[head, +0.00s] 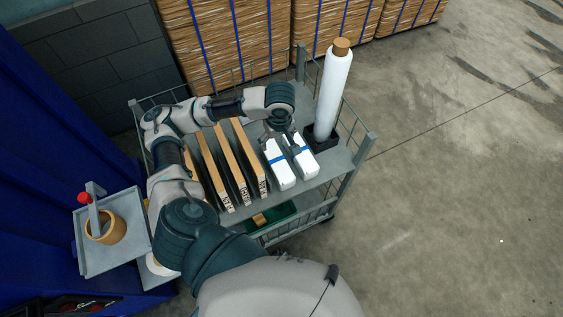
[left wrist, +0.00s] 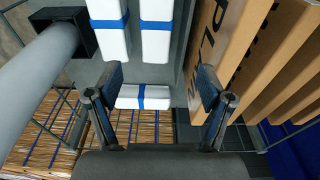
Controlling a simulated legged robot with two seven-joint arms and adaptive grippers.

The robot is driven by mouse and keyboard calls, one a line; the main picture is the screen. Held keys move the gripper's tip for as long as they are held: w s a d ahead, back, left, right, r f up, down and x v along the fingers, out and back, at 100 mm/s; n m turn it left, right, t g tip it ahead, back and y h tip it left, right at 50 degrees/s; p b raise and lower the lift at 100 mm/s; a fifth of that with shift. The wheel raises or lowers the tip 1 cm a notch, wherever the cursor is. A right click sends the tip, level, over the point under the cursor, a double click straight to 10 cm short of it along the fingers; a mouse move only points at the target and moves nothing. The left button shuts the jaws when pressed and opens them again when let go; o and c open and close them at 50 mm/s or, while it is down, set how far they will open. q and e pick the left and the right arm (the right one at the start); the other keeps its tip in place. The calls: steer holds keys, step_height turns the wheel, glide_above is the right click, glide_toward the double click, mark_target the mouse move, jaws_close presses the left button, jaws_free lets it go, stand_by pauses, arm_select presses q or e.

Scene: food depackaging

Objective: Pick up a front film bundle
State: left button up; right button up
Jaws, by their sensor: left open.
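Two white film bundles with blue bands lie side by side on the cart shelf; in the head view there is a left one (head: 280,175) and a right one (head: 306,165). In the left wrist view the same pair shows at the top, as one bundle (left wrist: 108,38) and another (left wrist: 155,42). A third white bundle (left wrist: 150,103) with a blue band lies crosswise behind them, seen between my fingers. My left gripper (head: 280,137) is over the back ends of the pair; its fingers (left wrist: 162,80) are spread and empty. My right gripper is out of view.
Upright cardboard pieces (head: 226,168) stand left of the bundles. A tall white roll (head: 332,95) stands in a black holder to the right. Wire sides and posts edge the cart (head: 362,152). A green bin (head: 285,211) sits below. A grey side tray (head: 128,210) is at left.

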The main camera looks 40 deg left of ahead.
arm_select(q)
glide_toward(277, 159)
steer(key=f, duration=0.1)
steer(key=f+b, duration=0.1)
steer(key=f, duration=0.1)
steer(key=f+b, duration=0.1)
steer(key=f, duration=0.1)
steer(key=shift+a+f, duration=0.2)
steer(key=shift+a, duration=0.15)
steer(key=f, duration=0.2)
steer(key=f+b, duration=0.1)
steer(key=f, duration=0.2)
steer(key=shift+w+a+f, duration=0.15)
steer(key=shift+w+f, duration=0.1)
steer(key=shift+f, duration=0.05)
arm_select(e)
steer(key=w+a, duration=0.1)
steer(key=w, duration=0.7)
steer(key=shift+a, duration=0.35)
arm_select(q)
steer(key=shift+c, duration=0.2)
steer(key=shift+r, duration=0.1)
steer(key=c, duration=1.3)
